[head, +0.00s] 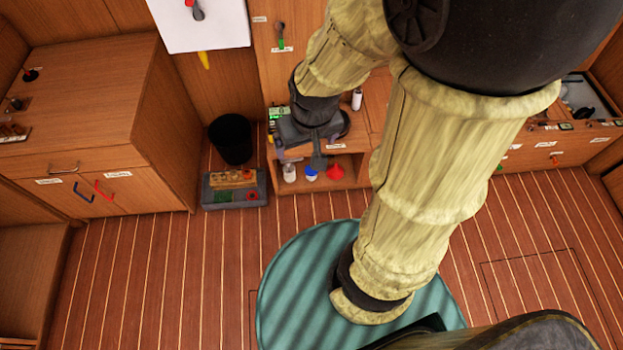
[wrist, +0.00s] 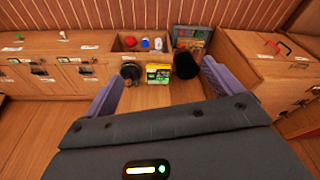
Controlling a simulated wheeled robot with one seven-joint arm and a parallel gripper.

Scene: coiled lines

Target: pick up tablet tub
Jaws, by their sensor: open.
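No readable label marks the tablet tub, so I cannot tell for certain which thing it is. A small white container (head: 290,172) sits in the open shelf of the low cabinet; it also shows in the wrist view (wrist: 158,43). A white cylinder (head: 357,99) stands upright on the cabinet top, right of my gripper. My gripper (head: 303,156) is over the cabinet's front, above the shelf. In the wrist view its two purple fingers (wrist: 163,73) are wide apart with nothing held between them.
A blue item (head: 311,173) and a red funnel-shaped item (head: 335,172) share the shelf. A green-and-yellow box (wrist: 158,73) and a round black object (wrist: 131,72) are on the cabinet top. A black bin (head: 230,138) and grey tray (head: 234,198) stand left. The floor in front is clear.

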